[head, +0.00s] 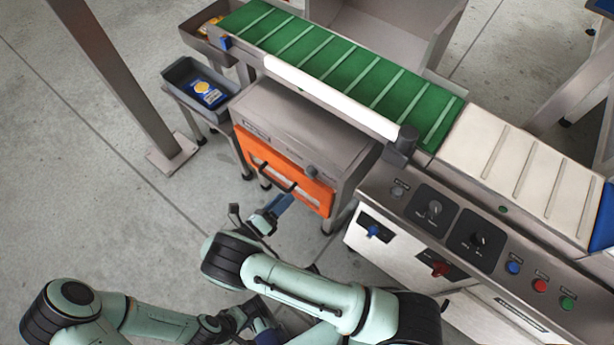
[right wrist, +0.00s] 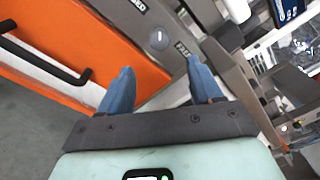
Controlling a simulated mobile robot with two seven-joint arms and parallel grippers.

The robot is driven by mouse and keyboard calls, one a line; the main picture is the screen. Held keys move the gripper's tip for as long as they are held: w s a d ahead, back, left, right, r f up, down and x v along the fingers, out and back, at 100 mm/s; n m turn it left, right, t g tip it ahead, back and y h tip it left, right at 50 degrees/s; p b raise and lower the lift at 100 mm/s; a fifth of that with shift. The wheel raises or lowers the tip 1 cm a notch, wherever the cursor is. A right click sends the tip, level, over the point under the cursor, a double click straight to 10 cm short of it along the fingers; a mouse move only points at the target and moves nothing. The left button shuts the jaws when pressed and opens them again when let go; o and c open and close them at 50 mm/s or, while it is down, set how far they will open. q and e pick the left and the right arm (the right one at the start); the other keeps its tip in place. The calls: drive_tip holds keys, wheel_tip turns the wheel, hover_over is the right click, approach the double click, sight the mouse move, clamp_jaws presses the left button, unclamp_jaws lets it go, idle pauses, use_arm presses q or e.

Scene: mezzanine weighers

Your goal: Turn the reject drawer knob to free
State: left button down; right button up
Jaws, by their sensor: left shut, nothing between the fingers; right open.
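The reject drawer knob (head: 311,172) is a small grey round knob at the upper right of the orange drawer front (head: 262,160) in the head view. In the right wrist view the knob (right wrist: 159,38) shows a pale mark on its face and sits between two printed labels, too blurred to read surely. My right gripper (head: 279,205) is open and empty, in front of the drawer and apart from the knob. In the right wrist view its two blue fingers (right wrist: 160,68) straddle the view below the knob. My left gripper (head: 266,333) is shut and empty low down, partly hidden by my right arm.
A black handle (head: 275,178) sticks out of the drawer front. Above runs a green conveyor (head: 340,70). A control panel (head: 470,235) with knobs and buttons stands at the right. A grey bin (head: 180,74) stands left; open floor lies below it.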

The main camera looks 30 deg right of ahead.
sight(308, 176)
drive_tip(key=x, duration=1)
drive_tip(key=shift+w+d+f, duration=0.1)
drive_tip(key=shift+d, duration=0.15)
drive_tip(key=c, duration=1)
